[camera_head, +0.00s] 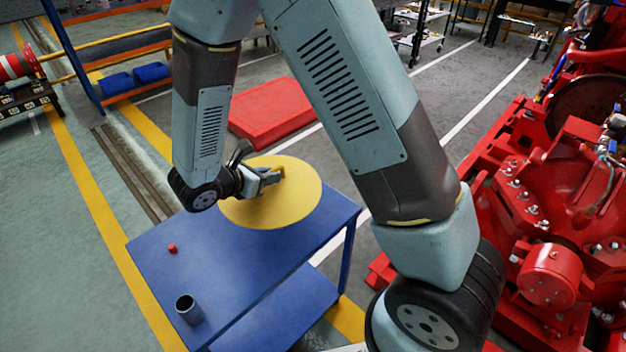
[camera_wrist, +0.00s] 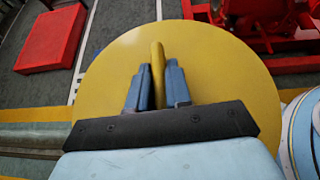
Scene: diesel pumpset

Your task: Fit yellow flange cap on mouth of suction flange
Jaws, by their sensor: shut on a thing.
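The yellow flange cap (camera_head: 302,192) is a large flat disc with a raised handle on its face. In the head view it shows at the far end of the blue table. My gripper (camera_head: 272,178) is at its handle. In the wrist view the handle (camera_wrist: 157,75) stands between my two blue fingers, and my gripper (camera_wrist: 157,85) is shut on it. The cap (camera_wrist: 215,65) fills most of that view. Whether the cap touches the table or is just above it I cannot tell. I cannot make out the suction flange mouth in either view.
The blue table (camera_head: 225,260) holds a small red piece (camera_head: 172,249) and a dark cup (camera_head: 188,308). A red slab (camera_head: 270,112) lies on the floor behind. The red pumpset (camera_head: 560,210) stands at the right. My arm covers the middle of the head view.

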